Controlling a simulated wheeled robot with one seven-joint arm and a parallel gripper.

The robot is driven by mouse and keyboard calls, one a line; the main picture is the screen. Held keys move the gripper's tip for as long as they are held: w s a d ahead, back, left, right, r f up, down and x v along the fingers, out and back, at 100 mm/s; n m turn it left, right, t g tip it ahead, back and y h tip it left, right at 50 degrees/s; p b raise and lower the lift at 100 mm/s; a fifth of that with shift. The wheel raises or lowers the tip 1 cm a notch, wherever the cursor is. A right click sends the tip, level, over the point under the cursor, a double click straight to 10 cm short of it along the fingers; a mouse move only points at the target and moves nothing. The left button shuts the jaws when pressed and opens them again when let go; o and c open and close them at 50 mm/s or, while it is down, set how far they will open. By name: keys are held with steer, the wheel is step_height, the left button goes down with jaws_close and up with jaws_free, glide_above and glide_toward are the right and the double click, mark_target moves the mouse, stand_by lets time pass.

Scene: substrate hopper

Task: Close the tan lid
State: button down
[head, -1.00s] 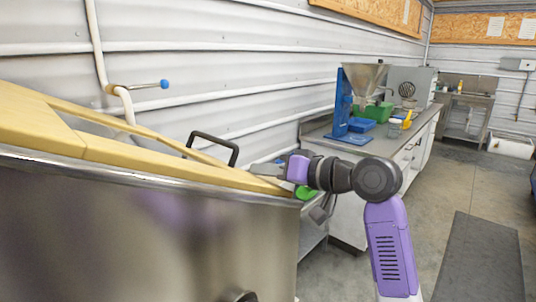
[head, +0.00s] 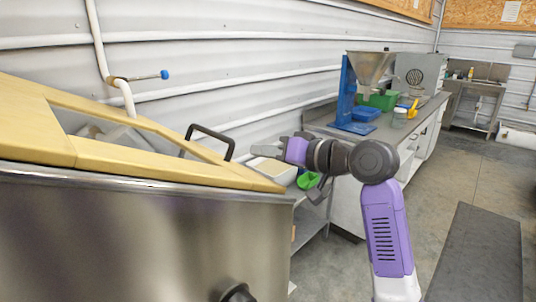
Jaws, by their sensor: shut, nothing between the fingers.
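The steel tank (head: 140,235) fills the lower left of the head view. Its tan top (head: 150,165) frames an opening, through which grey shapes show. A broad tan panel (head: 28,118) lies at the far left; I cannot tell whether it is the lid or part of the frame. A black handle (head: 208,133) stands up behind the frame's right part. My gripper (head: 266,149) is shut and empty, just above and beyond the right end of the tan top. It appears apart from the tan top and to the right of the handle.
Behind my gripper are a white tray (head: 275,170) and a green scoop-like thing (head: 308,181). A bench (head: 410,122) along the wall holds a metal hopper (head: 370,66) on a blue stand and a blue tub (head: 366,114). A wall pipe with a blue-tipped lever (head: 140,76) is at left.

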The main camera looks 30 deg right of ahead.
steer(key=b+v, duration=0.2)
steer(key=v, duration=0.8)
steer(key=shift+d+r, duration=0.25)
steer(key=shift+r, duration=0.15)
steer(key=shift+r, duration=0.1)
